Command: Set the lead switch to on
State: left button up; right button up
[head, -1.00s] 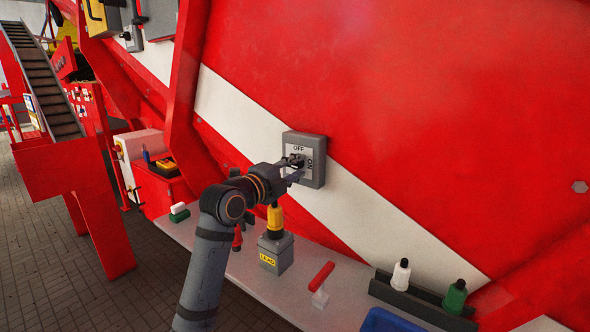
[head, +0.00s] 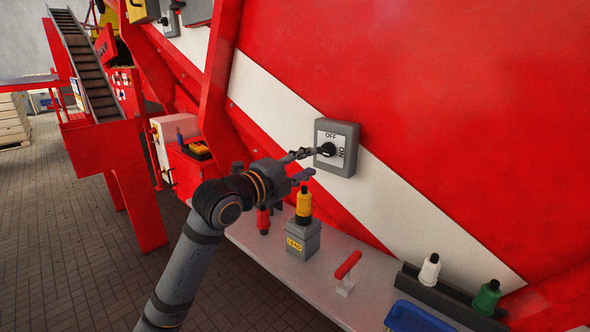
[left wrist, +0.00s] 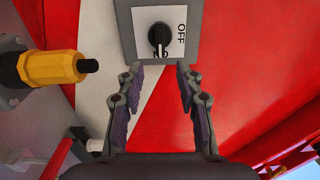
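The switch (head: 344,166) is a grey box on the red and white machine wall, with a white plate marked OFF at the top and ON at the right. Its black knob (left wrist: 159,36) shows in the left wrist view, with its white mark pointing toward the partly covered ON lettering. My left gripper (head: 309,163) is open and empty just in front of and left of the switch. In the left wrist view its fingers (left wrist: 158,73) stand apart below the knob. My right gripper is not in view.
A grey box labelled LEAD (head: 302,241) with a yellow connector (head: 304,206) stands on the ledge below. A red-handled lever (head: 347,266), white bottle (head: 429,271), green bottle (head: 487,298) and blue tray (head: 415,318) are to its right. A conveyor (head: 88,75) is at left.

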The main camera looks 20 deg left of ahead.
pick_arm(q)
jog(key=shift+v, duration=2.2)
jog(key=shift+d, duration=0.15)
